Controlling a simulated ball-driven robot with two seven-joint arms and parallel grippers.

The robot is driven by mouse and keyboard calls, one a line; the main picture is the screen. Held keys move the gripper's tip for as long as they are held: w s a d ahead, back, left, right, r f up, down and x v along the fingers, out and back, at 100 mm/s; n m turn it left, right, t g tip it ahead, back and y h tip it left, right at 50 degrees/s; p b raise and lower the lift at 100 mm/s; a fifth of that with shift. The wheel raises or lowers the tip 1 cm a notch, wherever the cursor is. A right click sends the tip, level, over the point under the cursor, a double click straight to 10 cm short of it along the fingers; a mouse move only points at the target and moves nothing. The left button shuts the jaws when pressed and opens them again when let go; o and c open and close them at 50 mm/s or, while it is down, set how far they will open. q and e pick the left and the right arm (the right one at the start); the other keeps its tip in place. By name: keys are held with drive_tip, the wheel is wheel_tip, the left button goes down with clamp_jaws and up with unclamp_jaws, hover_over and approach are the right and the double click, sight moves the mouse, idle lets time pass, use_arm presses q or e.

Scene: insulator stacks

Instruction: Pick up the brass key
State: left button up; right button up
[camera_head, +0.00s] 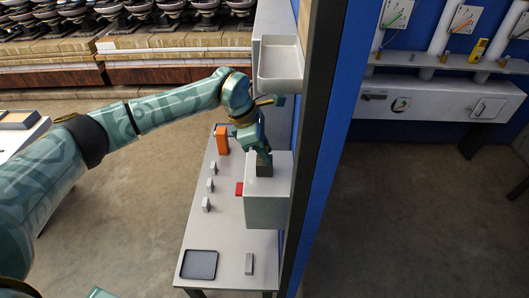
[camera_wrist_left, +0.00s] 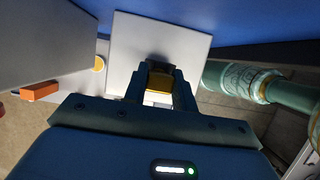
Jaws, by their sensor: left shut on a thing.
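My left gripper (camera_head: 263,160) points down at a dark block (camera_head: 264,171) on top of a light grey box (camera_head: 268,207). In the left wrist view, its fingers (camera_wrist_left: 158,88) are shut on a small golden-yellow piece, which appears to be the brass key (camera_wrist_left: 158,97). The key's full shape is hidden between the fingers. A dark part lies just beyond the fingertips, against the box's pale top (camera_wrist_left: 135,45). I cannot tell whether the key still sits in that dark part. In the head view, the key cannot be made out. My right gripper is not in view.
A red piece (camera_head: 239,188) sticks out of the box's left side. The narrow grey table (camera_head: 222,228) holds an orange block (camera_head: 222,139), several small grey blocks and a dark tray (camera_head: 199,265). A white bin (camera_head: 280,66) and a blue-edged wall (camera_head: 335,130) stand close by.

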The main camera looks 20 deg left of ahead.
use_arm(q)
drive_tip(key=shift+r, duration=0.15)
drive_tip(key=r+b, duration=0.1)
drive_tip(key=r, duration=0.1)
drive_tip(key=r+b, duration=0.1)
drive_tip(key=r, duration=0.1)
drive_tip(key=a+r, duration=0.1)
drive_tip(key=r, duration=0.1)
drive_tip(key=shift+r+b, duration=0.25)
drive_tip(key=shift+b, duration=0.15)
drive_tip(key=s+a+b, duration=0.2)
drive_tip(key=a, duration=0.6)
drive_tip(key=s+a+b, duration=0.2)
drive_tip(key=s+a, duration=0.1)
drive_tip(key=a, duration=0.5)
wheel_tip(320, 180, up, 6)
drive_tip(key=p, duration=0.7)
drive_tip(key=shift+a, duration=0.2)
drive_tip(key=shift+r, duration=0.1)
